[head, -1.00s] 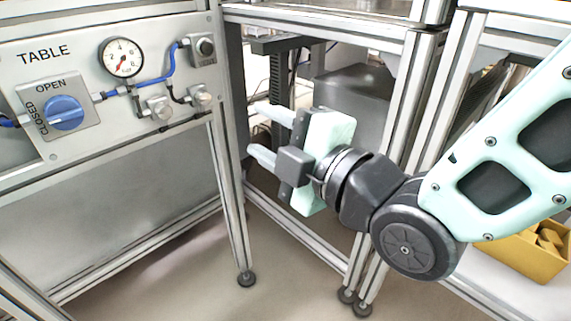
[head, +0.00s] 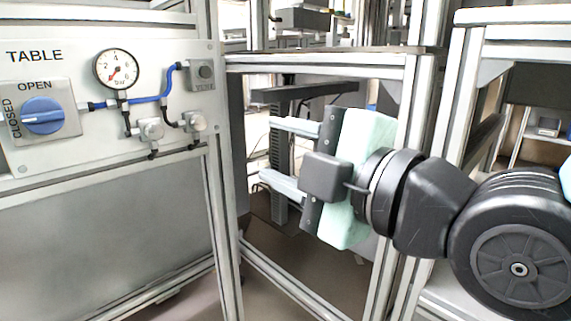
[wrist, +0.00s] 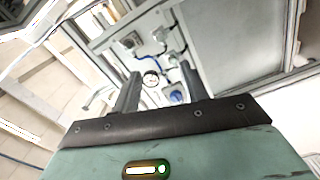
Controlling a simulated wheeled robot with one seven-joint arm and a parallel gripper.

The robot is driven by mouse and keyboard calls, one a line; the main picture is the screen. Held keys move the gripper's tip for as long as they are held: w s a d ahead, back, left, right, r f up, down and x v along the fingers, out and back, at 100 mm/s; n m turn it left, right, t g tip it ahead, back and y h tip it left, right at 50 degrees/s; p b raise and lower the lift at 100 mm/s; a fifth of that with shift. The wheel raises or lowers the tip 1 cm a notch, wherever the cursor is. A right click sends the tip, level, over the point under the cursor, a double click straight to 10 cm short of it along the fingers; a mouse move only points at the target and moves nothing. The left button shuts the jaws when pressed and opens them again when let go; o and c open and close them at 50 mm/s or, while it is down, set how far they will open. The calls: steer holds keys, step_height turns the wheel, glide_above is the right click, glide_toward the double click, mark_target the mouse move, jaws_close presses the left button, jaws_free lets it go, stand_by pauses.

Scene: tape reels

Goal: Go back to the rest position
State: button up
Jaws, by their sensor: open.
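My gripper (head: 278,154) is open and empty in the head view, in front of the aluminium frame to the right of the panel. Its two pale fingers point left, with a clear gap between them. In the wrist view my gripper (wrist: 158,92) also shows both fingers apart, with nothing between them but the distant panel. The panel (head: 80,70) is labelled TABLE and carries a blue rotary knob (head: 43,115) and a round gauge (head: 117,69). The gauge (wrist: 150,78) and the blue knob (wrist: 177,97) also show in the wrist view. No fingertip touches the panel.
An upright aluminium post (head: 222,190) stands between the panel and my gripper. A second frame post (head: 413,90) rises behind my wrist. A horizontal frame bar (head: 310,62) runs above my gripper. The floor (head: 195,300) below is clear.

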steer(key=s+d+f+m+g+h+p, duration=0.2)
steer(key=d+f+m+g+h+p, duration=0.4)
steer(key=d+f+m+h+p, duration=0.3)
steer(key=s+d+f+m+g+h+p, duration=0.1)
steer(key=s+d+m+g+h+p, duration=0.25)
steer(key=s+d+m+g, duration=0.4)
step_height(320, 180, up, 37)
steer(key=s+t+p, duration=0.1)
steer(key=p, duration=3.6)
steer(key=shift+d+m+t, duration=0.35)
steer(key=shift+d, duration=0.1)
steer(key=shift+h, duration=0.25)
